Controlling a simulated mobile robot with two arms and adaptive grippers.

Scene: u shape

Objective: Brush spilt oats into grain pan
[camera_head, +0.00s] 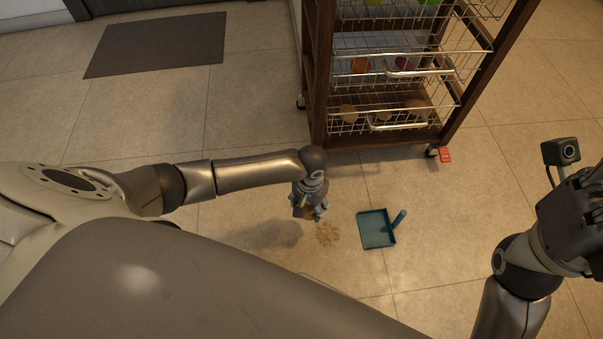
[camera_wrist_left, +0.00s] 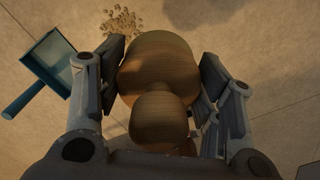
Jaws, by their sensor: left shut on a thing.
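The spilt oats (camera_head: 327,233) lie in a small loose patch on the tiled floor. They also show at the top of the left wrist view (camera_wrist_left: 120,22). The blue grain pan (camera_head: 376,230) lies flat just right of the oats, its handle pointing up and right; it also shows in the left wrist view (camera_wrist_left: 52,62). My left gripper (camera_head: 308,208) points down close to the left of the oats. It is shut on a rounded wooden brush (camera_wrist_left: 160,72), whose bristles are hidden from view. My right gripper (camera_head: 582,205) is at the right edge, partly cut off, away from the pan.
A wooden trolley with wire baskets (camera_head: 385,90) stands on castors behind the oats and pan. A small red object (camera_head: 444,155) is by its right castor. A dark mat (camera_head: 158,44) lies at the back left. The floor around the pan is clear.

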